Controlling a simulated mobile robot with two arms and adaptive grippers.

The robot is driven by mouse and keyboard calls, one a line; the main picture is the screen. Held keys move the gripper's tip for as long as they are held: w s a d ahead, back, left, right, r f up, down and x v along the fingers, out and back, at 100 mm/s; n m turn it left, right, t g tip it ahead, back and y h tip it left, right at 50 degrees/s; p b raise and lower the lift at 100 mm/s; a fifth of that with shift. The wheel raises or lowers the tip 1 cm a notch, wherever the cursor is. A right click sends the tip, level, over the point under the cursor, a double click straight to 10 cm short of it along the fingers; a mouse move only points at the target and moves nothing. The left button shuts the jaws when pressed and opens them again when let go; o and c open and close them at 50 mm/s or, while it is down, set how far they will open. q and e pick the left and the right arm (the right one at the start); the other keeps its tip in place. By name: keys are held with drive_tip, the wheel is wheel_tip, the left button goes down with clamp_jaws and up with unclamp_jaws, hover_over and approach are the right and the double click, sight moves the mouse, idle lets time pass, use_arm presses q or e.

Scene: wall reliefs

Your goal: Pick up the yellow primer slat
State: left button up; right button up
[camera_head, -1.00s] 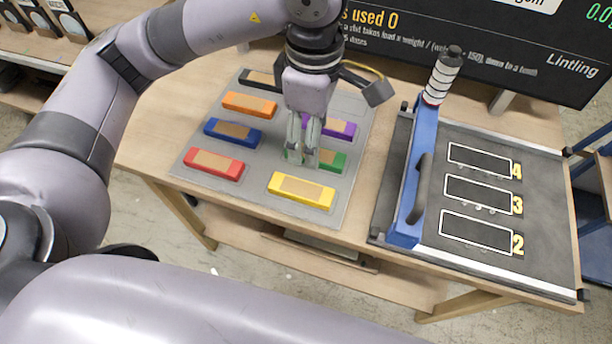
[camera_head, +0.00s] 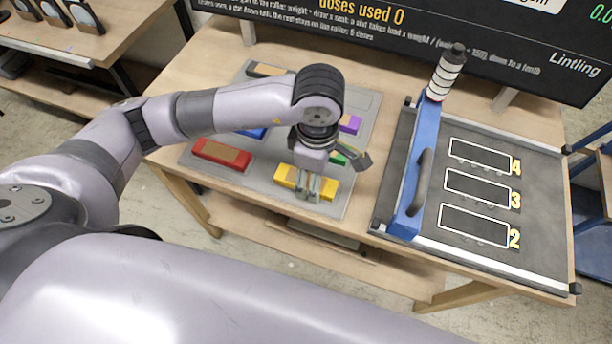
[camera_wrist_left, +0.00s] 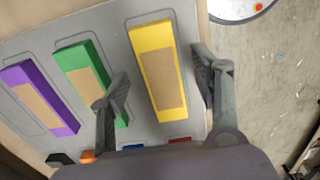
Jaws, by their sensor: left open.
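The yellow primer slat (camera_head: 284,176) lies flat at the front right of a grey tray (camera_head: 262,199) on the wooden table, with a tan pad on top. My left gripper (camera_head: 308,194) is open and empty, pointing down over this slat and hiding its middle in the head view. In the left wrist view the yellow slat (camera_wrist_left: 158,72) lies between the two spread fingers (camera_wrist_left: 161,66), with a gap visible on both sides. I cannot tell how high the fingertips are above it. My right gripper is not in view.
Red (camera_head: 221,155), green (camera_wrist_left: 88,80) and purple (camera_wrist_left: 40,98) slats lie in the same tray, the green one close to a finger. My arm hides others. Right of the tray are a blue bar with a handle (camera_head: 420,180) and a dark board (camera_head: 545,225) with numbered outlines.

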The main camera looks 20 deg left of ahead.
use_arm(q)
drive_tip(key=shift+f, duration=0.85)
drive_tip(key=shift+c, duration=0.3)
drive_tip(key=c, duration=1.2)
